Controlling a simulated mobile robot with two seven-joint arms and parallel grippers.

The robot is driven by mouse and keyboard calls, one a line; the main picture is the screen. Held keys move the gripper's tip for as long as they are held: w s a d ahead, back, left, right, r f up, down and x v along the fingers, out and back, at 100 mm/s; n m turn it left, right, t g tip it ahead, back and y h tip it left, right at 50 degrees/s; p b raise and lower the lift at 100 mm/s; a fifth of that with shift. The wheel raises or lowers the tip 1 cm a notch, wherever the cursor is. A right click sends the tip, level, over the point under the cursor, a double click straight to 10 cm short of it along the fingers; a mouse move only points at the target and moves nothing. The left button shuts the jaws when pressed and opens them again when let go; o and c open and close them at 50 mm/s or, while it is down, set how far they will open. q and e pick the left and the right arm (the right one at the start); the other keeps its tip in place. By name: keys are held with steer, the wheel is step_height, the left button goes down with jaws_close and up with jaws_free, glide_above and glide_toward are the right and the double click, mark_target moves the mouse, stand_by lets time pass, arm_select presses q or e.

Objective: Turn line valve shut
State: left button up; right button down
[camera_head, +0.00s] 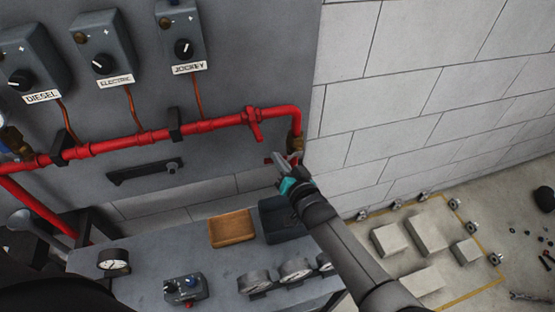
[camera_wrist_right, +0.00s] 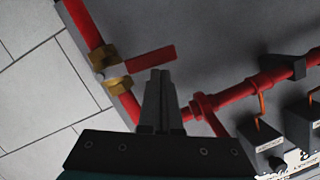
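The line valve is a brass body (camera_head: 295,142) on the red pipe's downward run, just past the corner at the right end. In the right wrist view its brass body (camera_wrist_right: 112,76) shows at upper left, with a flat red lever (camera_wrist_right: 152,60) sticking out sideways across the pipe. My right gripper (camera_head: 282,163) is close to the valve, at its lower left. In the wrist view its fingers (camera_wrist_right: 160,72) are together and point at the lever, with nothing visible between them. I cannot tell whether the tips touch it. My left gripper is not in view.
A red pipe tee (camera_head: 253,124) is left of the valve. Control boxes hang above the pipe, including the jockey box (camera_head: 183,40). A grey bench (camera_head: 215,280) below holds gauges, a wooden tray (camera_head: 232,228) and a dark bin (camera_head: 283,220). Blocks (camera_head: 428,232) lie on the floor at right.

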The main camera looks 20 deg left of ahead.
steer(key=shift+s+a+f+b, duration=0.1)
steer(key=shift+a+f+b, duration=0.05)
steer(key=shift+f+b, duration=0.2)
steer(key=shift+f, duration=0.1)
stand_by(0.4)
steer(key=shift+s, duration=0.1)
steer(key=p+v, duration=0.3)
steer(key=v, duration=1.2)
steer(key=shift+p, duration=0.35)
